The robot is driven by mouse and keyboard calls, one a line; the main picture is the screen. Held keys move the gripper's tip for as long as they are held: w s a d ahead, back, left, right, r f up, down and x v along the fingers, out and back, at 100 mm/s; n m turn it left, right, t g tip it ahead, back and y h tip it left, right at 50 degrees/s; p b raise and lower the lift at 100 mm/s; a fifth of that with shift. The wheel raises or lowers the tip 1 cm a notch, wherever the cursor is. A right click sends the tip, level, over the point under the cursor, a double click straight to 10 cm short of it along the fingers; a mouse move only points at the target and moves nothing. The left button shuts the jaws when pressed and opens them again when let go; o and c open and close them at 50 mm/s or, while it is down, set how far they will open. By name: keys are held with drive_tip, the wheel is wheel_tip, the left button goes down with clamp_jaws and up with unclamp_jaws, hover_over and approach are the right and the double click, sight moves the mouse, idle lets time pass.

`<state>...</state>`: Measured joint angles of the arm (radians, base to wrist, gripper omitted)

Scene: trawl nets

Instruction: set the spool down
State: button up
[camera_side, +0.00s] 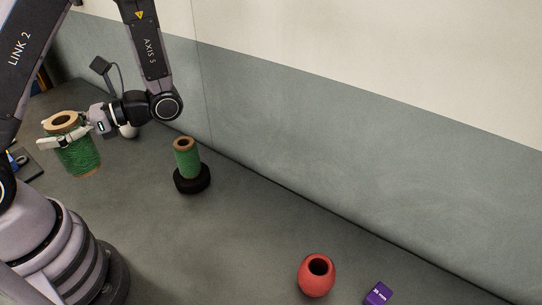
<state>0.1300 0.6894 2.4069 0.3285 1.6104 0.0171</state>
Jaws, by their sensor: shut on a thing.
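A large spool of green twine (79,158) with a tan core stands upright at the left of the side view. My gripper (62,138) reaches it from the right and is shut on its upper part, with one pale finger across its front. The far finger is mostly hidden behind the spool. I cannot tell whether the spool's bottom touches the table. A smaller green spool (187,160) with a tan core stands upright on a black round base (192,184), to the right of my gripper and apart from it.
A dark tray with blue and yellow items (22,161) lies at the left edge. A black lamp-like stand (101,66) and a pale round object (128,131) are behind my gripper. A red float (312,282) and a purple box (378,294) are at front right. The table's middle is clear.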

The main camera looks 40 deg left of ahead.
drive_tip(key=w+d+f+n+t+h, duration=0.15)
drive_tip(key=d+f+n+h, duration=0.25)
drive_tip(key=d+n+h, duration=0.45)
drive_tip(key=w+d+f+n+t+h, duration=0.1)
drive_tip(key=w+d+f+n+h, duration=0.3)
drive_tip(key=d+h, duration=0.7)
drive_tip(key=w+d+f+n+t+h, duration=0.65)
drive_tip(key=w+n+t, duration=0.25)
drive_tip(key=t, duration=0.2)
wheel_tip(320, 180, down, 8)
drive_tip(key=shift+d+r, duration=0.15)
drive_tip(key=shift+r, duration=0.05)
drive_tip(key=shift+f, duration=0.3)
drive_tip(key=shift+f, duration=0.1)
drive_tip(key=o, duration=1.3)
